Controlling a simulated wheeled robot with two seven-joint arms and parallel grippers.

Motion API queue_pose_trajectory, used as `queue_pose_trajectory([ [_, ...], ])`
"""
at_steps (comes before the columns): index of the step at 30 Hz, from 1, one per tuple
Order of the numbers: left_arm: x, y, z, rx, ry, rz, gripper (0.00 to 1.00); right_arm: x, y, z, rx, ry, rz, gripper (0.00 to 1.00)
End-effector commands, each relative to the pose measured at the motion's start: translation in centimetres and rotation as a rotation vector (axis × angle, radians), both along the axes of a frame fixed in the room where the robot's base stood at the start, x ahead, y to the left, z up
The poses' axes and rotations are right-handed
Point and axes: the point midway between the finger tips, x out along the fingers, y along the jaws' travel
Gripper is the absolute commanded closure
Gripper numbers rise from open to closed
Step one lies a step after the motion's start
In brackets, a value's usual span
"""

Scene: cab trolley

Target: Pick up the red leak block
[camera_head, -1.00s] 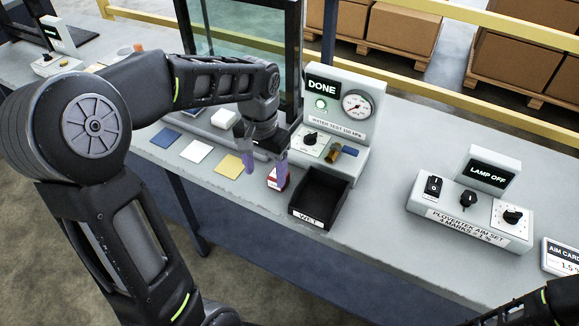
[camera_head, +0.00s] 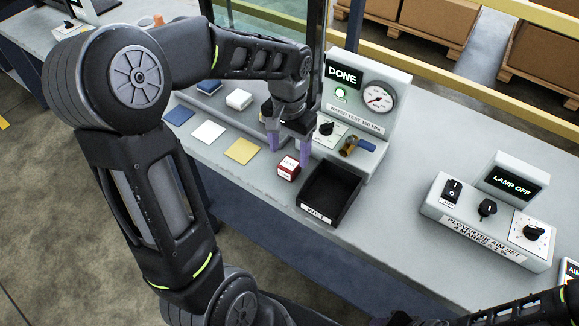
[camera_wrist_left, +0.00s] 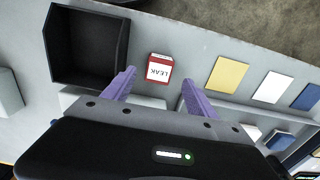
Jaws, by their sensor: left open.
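The red leak block (camera_head: 288,168), a small cube with a white label, sits on the grey bench between the yellow square and the black tray. In the left wrist view the block (camera_wrist_left: 159,69) shows its LEAK label, beyond the fingertips and lined up with the gap between them. My left gripper (camera_head: 289,162) is open, with purple fingers pointing down close to the block. In the left wrist view its fingers (camera_wrist_left: 158,76) are apart with nothing between them. My right gripper is out of view; only dark parts of that arm show at the lower right.
The black tray (camera_head: 318,212) stands right of the block. Yellow (camera_head: 242,151), white (camera_head: 208,132) and blue (camera_head: 179,115) squares lie to the left. The water test unit (camera_head: 362,104), reading DONE, stands behind. A lamp switch box (camera_head: 485,238) stands further right.

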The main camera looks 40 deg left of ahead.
Motion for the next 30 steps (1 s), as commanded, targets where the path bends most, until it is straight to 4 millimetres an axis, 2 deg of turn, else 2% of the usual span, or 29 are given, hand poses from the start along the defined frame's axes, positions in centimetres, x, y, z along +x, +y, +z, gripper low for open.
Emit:
queue_pose_trajectory([
  [10,-0.1,0.0,-0.6,0.000,0.003,0.000,0.34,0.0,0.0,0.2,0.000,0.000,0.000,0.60],
  [18,-0.1,-0.2,-4.3,-0.001,0.004,0.000,0.34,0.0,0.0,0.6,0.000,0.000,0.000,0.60],
  [21,-0.1,-0.2,-5.1,-0.001,0.001,0.001,0.34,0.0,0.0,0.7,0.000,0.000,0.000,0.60],
  [30,-0.1,-0.2,-5.2,0.000,0.000,0.000,0.34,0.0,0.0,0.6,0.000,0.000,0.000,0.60],
])
